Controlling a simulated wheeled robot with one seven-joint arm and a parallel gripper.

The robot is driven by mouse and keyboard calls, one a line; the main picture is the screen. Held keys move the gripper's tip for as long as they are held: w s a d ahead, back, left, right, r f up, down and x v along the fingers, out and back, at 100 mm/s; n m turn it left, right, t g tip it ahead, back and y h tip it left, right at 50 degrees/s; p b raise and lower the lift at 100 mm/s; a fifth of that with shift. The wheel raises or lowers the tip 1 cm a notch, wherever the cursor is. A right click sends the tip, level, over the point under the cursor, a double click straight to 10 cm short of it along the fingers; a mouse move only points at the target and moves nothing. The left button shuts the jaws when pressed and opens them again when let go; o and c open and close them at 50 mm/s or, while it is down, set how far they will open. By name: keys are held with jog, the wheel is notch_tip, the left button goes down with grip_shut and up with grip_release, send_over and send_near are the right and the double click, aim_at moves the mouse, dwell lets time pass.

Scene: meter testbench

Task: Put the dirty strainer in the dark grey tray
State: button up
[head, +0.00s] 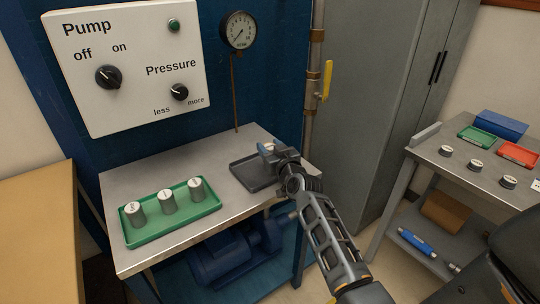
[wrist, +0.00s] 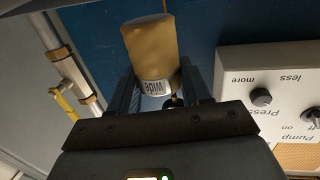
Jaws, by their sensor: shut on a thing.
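The dirty strainer (wrist: 150,42) has a brownish-yellow body and a pale band lettered "wide" in the wrist view. My gripper (wrist: 157,88) is shut on it, with one finger on each side of the band. In the head view my gripper (head: 275,153) is over the back right part of the dark grey tray (head: 244,171). The strainer is mostly hidden there by the gripper. I cannot tell how high it is above the tray. The visible part of the tray looks empty.
A green tray (head: 152,236) with three labelled metal cylinders stands on the left of the steel bench (head: 135,170). Behind is a white pump panel (head: 125,60) and a gauge (head: 238,31). A pipe with a yellow valve handle (head: 327,79) stands just right. Another table (head: 435,152) is further right.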

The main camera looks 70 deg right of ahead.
jog(key=shift+f+b, duration=1)
jog(key=shift+f, duration=1)
jog(key=shift+f, duration=0.1)
jog(key=shift+f, duration=0.15)
jog(key=o, duration=1.1)
